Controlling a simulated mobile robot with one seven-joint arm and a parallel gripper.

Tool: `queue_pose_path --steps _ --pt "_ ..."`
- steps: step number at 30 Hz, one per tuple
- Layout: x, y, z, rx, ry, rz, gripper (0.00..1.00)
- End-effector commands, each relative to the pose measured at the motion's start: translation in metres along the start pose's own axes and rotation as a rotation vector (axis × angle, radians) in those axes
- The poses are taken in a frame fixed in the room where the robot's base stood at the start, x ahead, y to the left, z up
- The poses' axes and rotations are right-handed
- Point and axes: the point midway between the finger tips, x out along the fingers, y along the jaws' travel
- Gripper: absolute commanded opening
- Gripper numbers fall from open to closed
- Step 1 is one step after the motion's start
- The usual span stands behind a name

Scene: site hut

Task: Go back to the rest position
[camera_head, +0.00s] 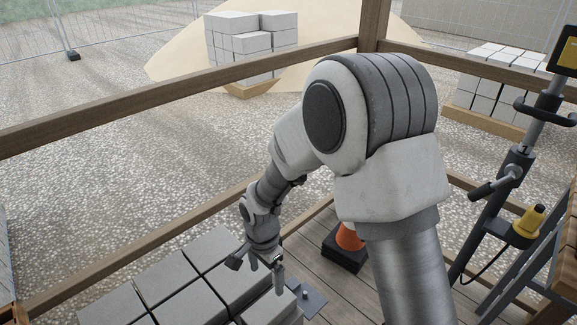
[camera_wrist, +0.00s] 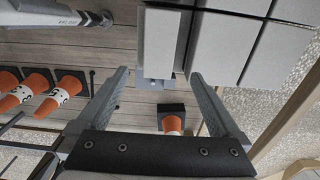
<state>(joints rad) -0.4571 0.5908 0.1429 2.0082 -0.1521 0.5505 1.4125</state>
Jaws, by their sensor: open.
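My gripper (camera_head: 258,270) is at the lower middle of the head view, by the right end of a stack of grey blocks (camera_head: 155,278). In the wrist view its two fingers (camera_wrist: 158,76) stand wide apart with nothing held between them. The end of a pale grey block (camera_wrist: 158,45) shows just beyond the fingertips, apart from them as far as I can tell. A small grey plate (camera_head: 308,298) lies beside the stack. My arm covers much of the middle of the head view.
An orange cone (camera_head: 349,238) on a black base stands on the plank floor (camera_head: 318,243). Several cones (camera_wrist: 38,90) lie or stand at the left in the wrist view. Wooden rails (camera_head: 160,98) bound the hut. A stand with a yellow device (camera_head: 531,220) is at the right.

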Motion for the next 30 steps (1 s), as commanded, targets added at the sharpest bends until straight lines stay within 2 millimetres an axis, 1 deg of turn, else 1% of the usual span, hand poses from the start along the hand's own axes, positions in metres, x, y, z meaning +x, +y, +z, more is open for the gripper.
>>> queue_pose_path --steps 2,5,8,11,15,17,21,25,30 --pt "-0.003 0.000 -0.002 -0.003 0.002 -0.003 1.00" --pt "-0.017 0.004 -0.009 -0.019 0.013 -0.016 1.00" --pt "-0.044 0.013 -0.024 -0.058 0.035 -0.040 1.00" --pt "-0.079 0.028 -0.040 -0.112 0.066 -0.067 1.00" --pt "-0.125 0.055 -0.059 -0.190 0.112 -0.099 1.00" --pt "-0.142 0.068 -0.066 -0.224 0.133 -0.111 1.00" --pt "-0.180 0.102 -0.075 -0.300 0.183 -0.134 1.00" --pt "-0.210 0.134 -0.080 -0.369 0.232 -0.152 1.00" --pt "-0.242 0.177 -0.078 -0.460 0.301 -0.170 1.00"
